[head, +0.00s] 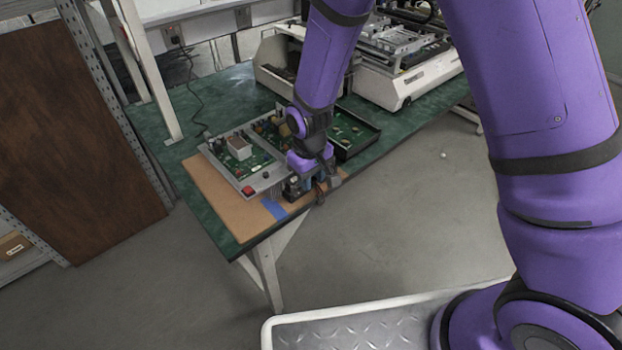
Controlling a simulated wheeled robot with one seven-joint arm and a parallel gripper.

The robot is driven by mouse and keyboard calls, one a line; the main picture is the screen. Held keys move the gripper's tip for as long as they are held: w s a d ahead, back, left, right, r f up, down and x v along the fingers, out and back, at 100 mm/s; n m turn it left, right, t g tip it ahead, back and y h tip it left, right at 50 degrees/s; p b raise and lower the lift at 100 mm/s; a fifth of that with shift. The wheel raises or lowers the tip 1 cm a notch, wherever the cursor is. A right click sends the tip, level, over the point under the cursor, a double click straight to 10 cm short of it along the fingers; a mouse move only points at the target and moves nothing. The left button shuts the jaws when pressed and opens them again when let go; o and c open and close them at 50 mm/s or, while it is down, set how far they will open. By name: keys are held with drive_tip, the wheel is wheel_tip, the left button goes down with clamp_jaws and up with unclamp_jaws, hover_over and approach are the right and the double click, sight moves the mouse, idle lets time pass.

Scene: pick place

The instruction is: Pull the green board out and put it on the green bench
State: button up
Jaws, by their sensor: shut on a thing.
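The green board (260,160) with mounted parts lies in an open grey metal chassis on the green bench (150,122). My gripper (318,188) is low at the chassis's front right edge, pointing down, and is shut. My purple arm and wrist cover part of the chassis, and the contact between the jaws and the board is hidden.
A tan mat (215,190) with a blue strip (274,209) lies under the chassis. A dark open tray (352,133) holding another green board stands to the right. A large white machine (405,80) occupies the back. Bare green bench shows at the left.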

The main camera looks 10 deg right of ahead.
drive_tip(key=shift+r, duration=0.9)
drive_tip(key=shift+f, duration=0.1)
